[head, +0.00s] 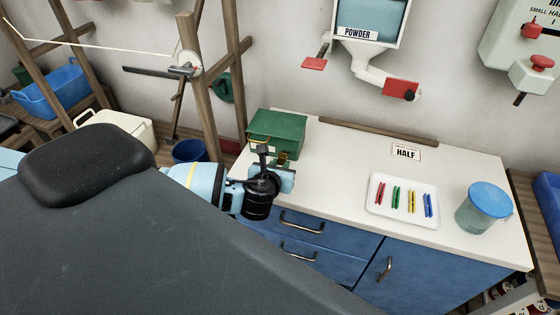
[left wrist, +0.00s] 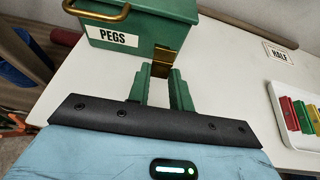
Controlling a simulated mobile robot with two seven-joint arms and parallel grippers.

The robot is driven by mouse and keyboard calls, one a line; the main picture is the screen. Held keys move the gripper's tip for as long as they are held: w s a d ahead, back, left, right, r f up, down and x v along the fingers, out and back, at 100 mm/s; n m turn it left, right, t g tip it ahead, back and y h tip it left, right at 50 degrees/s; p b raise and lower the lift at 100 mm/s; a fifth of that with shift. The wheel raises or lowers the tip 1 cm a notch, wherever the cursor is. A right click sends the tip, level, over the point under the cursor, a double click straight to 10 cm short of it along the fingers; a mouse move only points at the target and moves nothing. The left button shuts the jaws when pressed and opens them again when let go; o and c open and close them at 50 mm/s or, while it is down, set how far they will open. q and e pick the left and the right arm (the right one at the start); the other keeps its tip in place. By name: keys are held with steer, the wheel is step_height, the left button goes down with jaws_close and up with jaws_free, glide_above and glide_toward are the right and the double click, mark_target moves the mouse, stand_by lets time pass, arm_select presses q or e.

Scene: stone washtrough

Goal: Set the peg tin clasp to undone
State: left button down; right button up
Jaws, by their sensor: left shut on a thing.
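The green peg tin (head: 277,135) stands at the left end of the white counter. In the left wrist view the tin (left wrist: 155,30) shows a white PEGS label and a brass handle (left wrist: 97,10). Its brass clasp (left wrist: 163,58) is on the front, right of the label; I cannot tell for sure whether it is fastened. My left gripper (left wrist: 161,76) is shut on the clasp, its two green fingers reaching it from the front. In the head view the left gripper (head: 284,168) is just in front of the tin, partly hidden by its own wrist. My right gripper is not in view.
A white tray (head: 374,205) with several coloured pegs and a blue-lidded jar (head: 484,206) stand on the right of the counter. The powder dispenser (head: 375,30) hangs above. The counter between tin and tray is clear.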

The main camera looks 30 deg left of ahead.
arm_select(q)
steer(key=shift+f+t+y, duration=0.25)
steer(key=shift+t+y, duration=0.05)
steer(key=shift+t, duration=0.1)
stand_by(0.3)
steer(key=c, duration=1.2)
jaws_free()
steer(key=shift+c, duration=0.2)
steer(key=shift+s, duration=0.15)
steer(key=v, duration=0.7)
steer(key=shift+s, duration=0.25)
steer(key=shift+d, duration=0.1)
